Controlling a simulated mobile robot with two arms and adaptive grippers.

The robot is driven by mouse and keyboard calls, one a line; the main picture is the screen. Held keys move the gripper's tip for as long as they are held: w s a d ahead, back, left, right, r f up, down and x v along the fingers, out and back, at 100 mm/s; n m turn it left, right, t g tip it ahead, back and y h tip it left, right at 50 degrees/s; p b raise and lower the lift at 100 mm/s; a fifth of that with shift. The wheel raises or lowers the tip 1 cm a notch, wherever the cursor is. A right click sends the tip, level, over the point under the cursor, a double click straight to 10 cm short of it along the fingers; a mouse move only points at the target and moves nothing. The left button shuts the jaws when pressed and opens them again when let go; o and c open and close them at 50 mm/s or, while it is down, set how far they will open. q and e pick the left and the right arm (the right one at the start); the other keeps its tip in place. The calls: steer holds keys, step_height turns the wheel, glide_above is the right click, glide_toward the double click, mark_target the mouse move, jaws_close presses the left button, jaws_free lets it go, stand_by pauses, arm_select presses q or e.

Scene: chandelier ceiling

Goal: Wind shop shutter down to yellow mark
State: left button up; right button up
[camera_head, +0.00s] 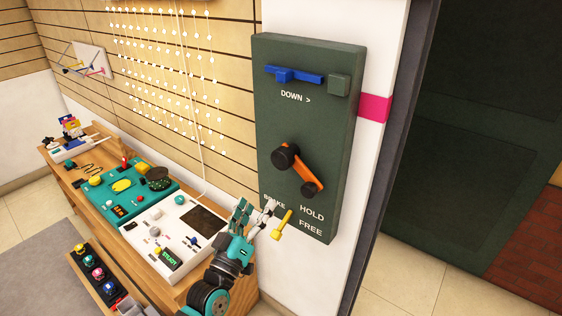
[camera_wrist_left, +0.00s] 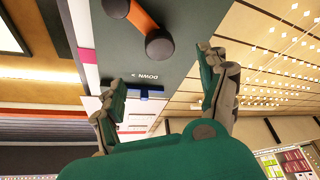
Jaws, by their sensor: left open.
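The dark green control panel (camera_head: 325,120) hangs on the white wall post. It carries a blue lever (camera_head: 294,75) above the word DOWN, an orange crank (camera_head: 304,170) with black round ends, and a yellow brake lever (camera_head: 282,224) near HOLD and FREE. My left gripper (camera_head: 256,216) is open and empty, just left of the yellow lever; I cannot tell if they touch. In the left wrist view the open fingers (camera_wrist_left: 165,90) frame the panel, with the crank (camera_wrist_left: 143,22) and blue lever (camera_wrist_left: 143,91) upside down. I cannot make out the yellow mark.
A wooden bench (camera_head: 175,290) with a white device (camera_head: 140,232) and a teal board (camera_head: 105,198) stands left of the panel. A low tray (camera_head: 105,300) of small coloured items stands before it. A dark green surface (camera_head: 460,150) lies right of the post.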

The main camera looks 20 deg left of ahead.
mark_target(280, 165)
arm_select(q)
steer(key=p+x, duration=0.3)
steer(key=x, duration=1.2)
steer(key=shift+c, duration=0.4)
steer(key=shift+f, duration=0.1)
jaws_close()
